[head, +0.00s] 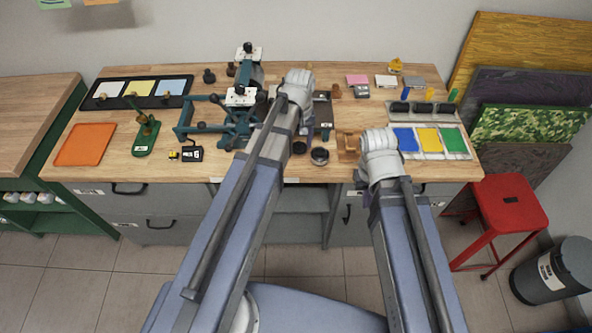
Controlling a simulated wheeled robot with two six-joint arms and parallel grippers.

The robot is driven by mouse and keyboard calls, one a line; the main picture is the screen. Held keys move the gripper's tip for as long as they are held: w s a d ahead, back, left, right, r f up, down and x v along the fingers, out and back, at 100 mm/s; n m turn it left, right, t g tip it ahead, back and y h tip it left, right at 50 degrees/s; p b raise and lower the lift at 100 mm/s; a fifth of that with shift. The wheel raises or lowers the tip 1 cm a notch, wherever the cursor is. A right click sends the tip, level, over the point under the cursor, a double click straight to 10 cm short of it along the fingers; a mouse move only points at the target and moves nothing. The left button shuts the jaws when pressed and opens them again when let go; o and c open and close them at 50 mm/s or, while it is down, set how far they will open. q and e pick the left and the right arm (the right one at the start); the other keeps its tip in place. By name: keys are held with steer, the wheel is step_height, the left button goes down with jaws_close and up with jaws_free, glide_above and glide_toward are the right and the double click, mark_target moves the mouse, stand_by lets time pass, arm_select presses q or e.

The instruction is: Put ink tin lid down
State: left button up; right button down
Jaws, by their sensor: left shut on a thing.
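The ink tin (319,156) stands open near the front edge of the bench, a dark round tin with a pale rim. A dark round disc, which looks like its lid (299,148), is just left of it, at the tip of my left gripper (301,135). My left gripper is shut on it; its fingers are mostly hidden by my arm, and I cannot tell if the lid touches the bench. My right gripper (364,195) is at the bench's front edge, right of the tin; its fingers are not clear.
A wooden holder (347,148) stands right of the tin. A tray with blue, yellow and green panels (428,140) is further right. A teal press (232,122) stands to the left. An orange mat (85,144) lies far left. A red stool (508,203) stands beside the bench.

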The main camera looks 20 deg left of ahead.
mark_target(299, 168)
arm_select(q)
steer(key=shift+f+b, duration=4.95)
steer(key=shift+f, duration=0.2)
steer(key=o, duration=1)
steer(key=shift+o, duration=0.2)
steer(key=shift+r, duration=0.1)
step_height(299, 168, up, 12)
steer(key=p, duration=1.2)
steer(key=shift+r, duration=0.15)
steer(key=s+d+m+y, duration=0.1)
steer(key=s+d+m, duration=0.8)
steer(key=s, duration=0.5)
steer(key=shift+s+d, duration=0.2)
steer(key=shift+d, duration=0.55)
